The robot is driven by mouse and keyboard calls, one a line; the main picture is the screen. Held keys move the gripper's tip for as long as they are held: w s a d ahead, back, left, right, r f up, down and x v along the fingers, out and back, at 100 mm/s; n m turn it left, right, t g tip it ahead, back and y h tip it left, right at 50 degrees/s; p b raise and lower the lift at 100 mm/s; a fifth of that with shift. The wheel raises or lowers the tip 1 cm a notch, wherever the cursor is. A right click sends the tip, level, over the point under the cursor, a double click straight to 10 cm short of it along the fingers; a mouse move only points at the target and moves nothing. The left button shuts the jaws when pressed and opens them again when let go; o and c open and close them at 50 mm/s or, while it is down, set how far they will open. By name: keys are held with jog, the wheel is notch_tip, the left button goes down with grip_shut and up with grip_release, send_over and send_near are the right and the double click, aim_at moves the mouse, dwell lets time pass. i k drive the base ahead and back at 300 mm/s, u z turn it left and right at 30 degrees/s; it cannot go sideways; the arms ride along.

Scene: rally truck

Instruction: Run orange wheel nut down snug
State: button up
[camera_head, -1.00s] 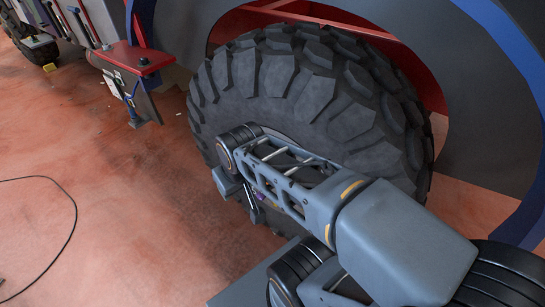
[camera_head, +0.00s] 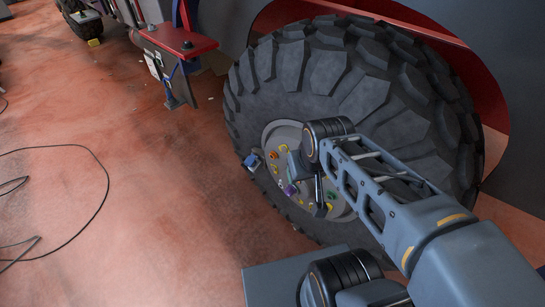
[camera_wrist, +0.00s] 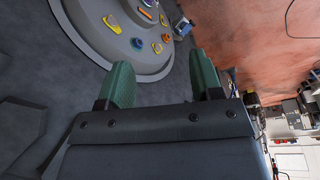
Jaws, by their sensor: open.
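The big truck wheel (camera_head: 355,90) stands at the right in the head view. Its pale hub (camera_head: 283,135) shows behind my arm, with several small coloured nuts on its face. In the wrist view the hub (camera_wrist: 95,25) is at the top, with yellow tabs and small blue, purple and orange nuts. An orange nut (camera_wrist: 157,48) appears near the hub's lower right edge; how far it is screwed on cannot be told. My gripper (camera_wrist: 163,80) is open, with two green fingertips spread apart and nothing between them. The fingertips appear apart from the nut.
A small blue-grey box-like part (camera_head: 252,162) sits at the hub's left edge. A red bracket (camera_head: 180,40) stands out from the truck body at upper left. A black cable (camera_head: 105,185) lies on the reddish floor at left, where there is free room.

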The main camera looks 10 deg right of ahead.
aim_at(272, 154)
jog(key=k, duration=1.1)
jog(key=z, duration=0.25)
jog(key=i, duration=0.95)
jog(key=u, duration=0.95)
jog(key=i, duration=0.65)
jog(key=u, duration=0.55)
